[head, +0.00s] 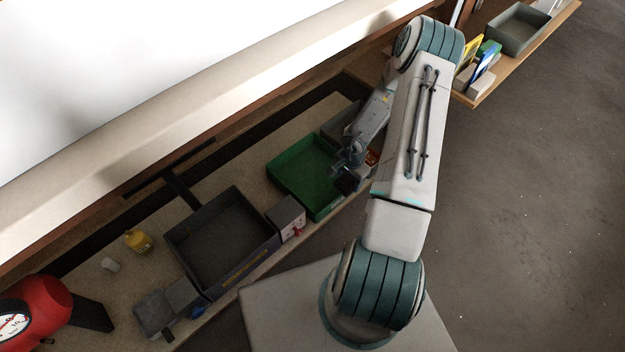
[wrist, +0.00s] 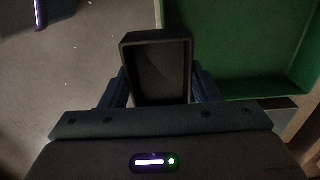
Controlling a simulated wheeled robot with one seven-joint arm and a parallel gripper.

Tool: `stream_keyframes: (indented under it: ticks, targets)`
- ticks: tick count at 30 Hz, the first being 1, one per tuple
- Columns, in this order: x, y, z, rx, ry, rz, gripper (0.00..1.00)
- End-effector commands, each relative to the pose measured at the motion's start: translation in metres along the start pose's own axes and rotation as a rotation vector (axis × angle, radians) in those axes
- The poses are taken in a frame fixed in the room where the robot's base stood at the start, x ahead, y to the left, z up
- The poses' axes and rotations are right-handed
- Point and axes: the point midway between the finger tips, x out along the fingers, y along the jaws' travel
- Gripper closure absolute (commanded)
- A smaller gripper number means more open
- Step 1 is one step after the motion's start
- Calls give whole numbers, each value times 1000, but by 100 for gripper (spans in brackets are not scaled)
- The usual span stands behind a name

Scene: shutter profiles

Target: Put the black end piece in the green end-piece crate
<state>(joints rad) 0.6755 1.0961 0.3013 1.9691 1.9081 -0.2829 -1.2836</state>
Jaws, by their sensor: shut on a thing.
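The black end piece (wrist: 157,68) is a small hollow rectangular piece, held between the two fingers of my gripper (wrist: 160,88) in the wrist view. In the head view my gripper (head: 350,168) is near the right end of the green end-piece crate (head: 316,205), and the dark end piece (head: 346,184) shows below it, small and partly hidden. The green crate also shows in the wrist view (wrist: 255,112), to the right of the held piece. The piece appears just outside the crate's wall there. The visible part of the crate's floor is empty.
A dark grey crate (head: 178,237) stands left of the green crate, with a small grey box (head: 286,213) between them. A yellow bottle (head: 138,240) and a red gauge device (head: 38,305) are further left. Another grey bin (head: 345,122) sits behind my gripper. Open floor lies right.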

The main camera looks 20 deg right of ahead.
Motion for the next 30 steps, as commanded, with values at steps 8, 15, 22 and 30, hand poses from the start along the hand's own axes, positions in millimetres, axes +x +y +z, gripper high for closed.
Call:
stream_keyframes:
  ticks: [8,15,22,30]
  targets:
    - [33,-37,5,7,1,-1,71]
    - [64,-89,12,9,2,-2,71]
    - [74,-112,15,11,1,-1,71]
    - [104,-113,16,10,1,1,71]
